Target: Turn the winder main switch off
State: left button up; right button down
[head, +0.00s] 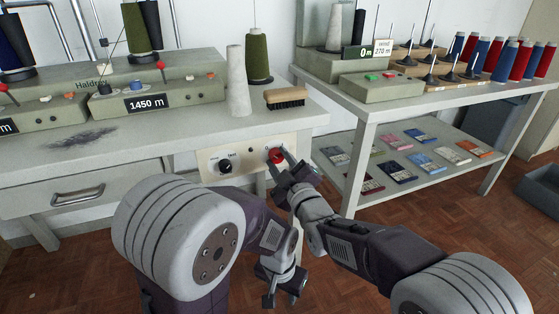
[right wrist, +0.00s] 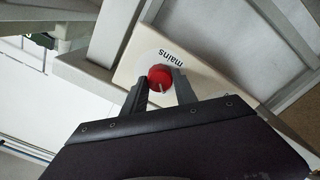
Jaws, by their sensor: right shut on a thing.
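The red main switch knob (head: 276,155) is on a cream panel (head: 210,160) under the front edge of the winder table. The right wrist view shows the red knob (right wrist: 160,77) beside the label "mains" on the panel (right wrist: 190,35). A pale line runs across its face. My right gripper (head: 281,163) is shut on the knob, with one finger on each side of it; its fingers also show in the right wrist view (right wrist: 160,86). My left gripper (head: 283,297) hangs low over the floor, empty, with its fingers apart.
A black knob (head: 225,167) sits left of the red one on the panel. Above, the table (head: 190,133) bears a brush (head: 286,97), a grey cone (head: 238,80) and winder units. A second table (head: 410,100) with a lower shelf of small packets stands at the right.

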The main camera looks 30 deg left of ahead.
dwell(0.3)
jog(key=c, duration=1)
grip_release()
jog(key=shift+o, duration=0.2)
jog(key=b+v, duration=0.3)
jog(key=v, duration=0.6)
jog(key=shift+b, duration=0.4)
